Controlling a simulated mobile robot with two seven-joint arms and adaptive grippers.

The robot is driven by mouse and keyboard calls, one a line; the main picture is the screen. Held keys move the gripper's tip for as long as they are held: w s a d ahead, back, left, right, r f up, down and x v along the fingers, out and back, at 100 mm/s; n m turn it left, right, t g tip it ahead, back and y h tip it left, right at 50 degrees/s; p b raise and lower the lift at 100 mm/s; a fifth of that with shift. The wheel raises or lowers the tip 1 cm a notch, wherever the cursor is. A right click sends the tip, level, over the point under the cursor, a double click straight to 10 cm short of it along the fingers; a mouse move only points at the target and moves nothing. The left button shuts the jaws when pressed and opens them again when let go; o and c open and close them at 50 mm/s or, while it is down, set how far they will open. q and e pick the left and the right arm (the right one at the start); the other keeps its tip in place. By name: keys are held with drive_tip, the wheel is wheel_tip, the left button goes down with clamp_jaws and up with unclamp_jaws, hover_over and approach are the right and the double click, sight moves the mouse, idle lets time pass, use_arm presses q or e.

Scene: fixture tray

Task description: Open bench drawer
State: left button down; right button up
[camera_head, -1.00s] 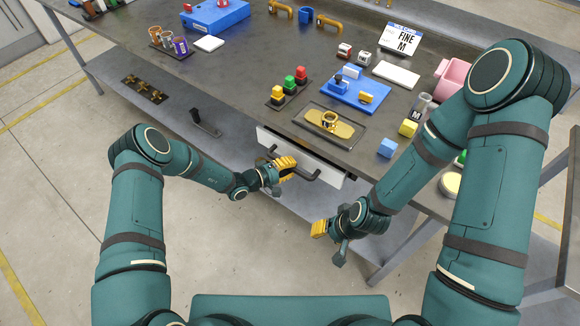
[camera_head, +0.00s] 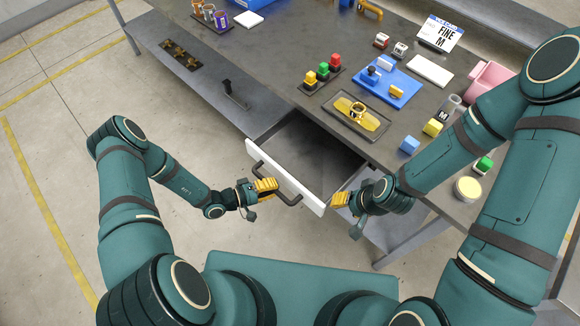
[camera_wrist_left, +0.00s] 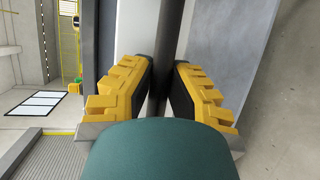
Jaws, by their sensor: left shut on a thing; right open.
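The bench drawer (camera_head: 318,154) stands pulled out from under the worktop, and its inside shows as bare and dark. Its white front panel (camera_head: 283,178) carries a dark bar handle (camera_head: 291,199). My left gripper (camera_head: 266,186) is at the left part of the handle. In the left wrist view its yellow fingers (camera_wrist_left: 162,95) are shut on the dark handle bar (camera_wrist_left: 168,42), one finger on each side. My right gripper (camera_head: 342,200) is open beside the right end of the drawer front; whether it touches the panel I cannot tell.
The worktop (camera_head: 300,45) above the drawer holds a tray with a yellow plate (camera_head: 358,116), a blue board (camera_head: 389,85), coloured blocks and a pink bin (camera_head: 490,80). Floor in front of the drawer is free.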

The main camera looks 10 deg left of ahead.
use_arm(q)
drive_tip(key=s+a, duration=0.3)
drive_tip(key=s, duration=0.2)
drive_tip(key=shift+s+a+p, duration=0.15)
drive_tip(key=shift+a+p, duration=0.2)
drive_tip(key=shift+a, duration=0.05)
drive_tip(key=c, duration=0.9)
unclamp_jaws()
drive_tip(key=v, duration=1.2)
